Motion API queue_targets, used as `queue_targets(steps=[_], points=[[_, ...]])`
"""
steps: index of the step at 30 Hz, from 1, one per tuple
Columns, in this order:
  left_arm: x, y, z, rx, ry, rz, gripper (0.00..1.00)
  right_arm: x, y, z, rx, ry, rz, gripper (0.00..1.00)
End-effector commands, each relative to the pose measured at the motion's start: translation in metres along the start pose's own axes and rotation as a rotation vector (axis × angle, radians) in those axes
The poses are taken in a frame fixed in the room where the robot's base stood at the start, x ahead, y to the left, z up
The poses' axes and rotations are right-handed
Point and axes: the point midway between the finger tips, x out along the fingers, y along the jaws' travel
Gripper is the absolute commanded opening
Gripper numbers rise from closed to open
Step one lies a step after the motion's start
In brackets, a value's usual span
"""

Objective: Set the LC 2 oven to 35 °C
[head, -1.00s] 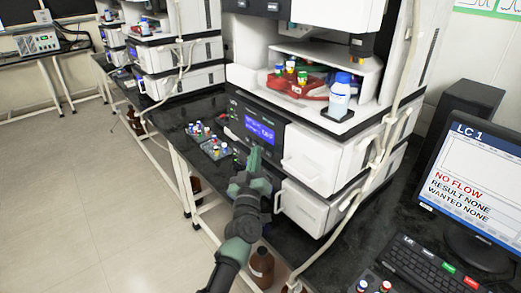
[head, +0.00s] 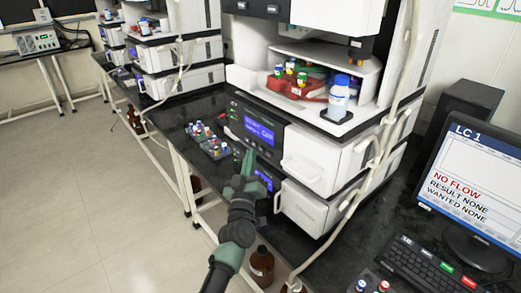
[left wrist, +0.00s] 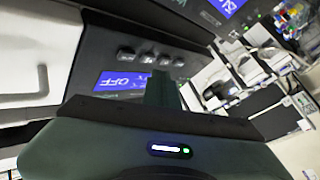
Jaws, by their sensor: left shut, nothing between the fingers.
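The nearest column stack has an upper module with a lit blue display (head: 259,130). Below it is a lower module with a second blue display (head: 264,180), partly hidden by my left gripper (head: 248,158). In the left wrist view this lower display (left wrist: 122,80) reads OFF, and a row of dark knobs or buttons (left wrist: 150,58) lies above it. My left gripper is shut and empty, its fingers close in front of this lower panel. Contact cannot be told. No label tells which stack is LC 2. My right gripper is not in view.
A rack of vials (head: 208,142) stands on the dark bench left of the stack. A monitor (head: 470,170) headed LC 1 reads NO FLOW, with a keyboard (head: 415,268) before it. Hoses hang along the stack's right side. Another stack (head: 170,50) stands farther back.

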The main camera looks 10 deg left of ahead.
Motion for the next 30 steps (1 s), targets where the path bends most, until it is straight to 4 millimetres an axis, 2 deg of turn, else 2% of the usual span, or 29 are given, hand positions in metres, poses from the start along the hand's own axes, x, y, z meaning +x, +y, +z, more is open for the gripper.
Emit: queue_targets(steps=[15,30], points=[[-0.032,-0.023,-0.024,0.002,0.000,0.000,0.00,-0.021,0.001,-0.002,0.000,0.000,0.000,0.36],[-0.034,-0.025,-0.025,0.001,0.000,0.000,0.00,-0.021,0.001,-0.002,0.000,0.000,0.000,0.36]])
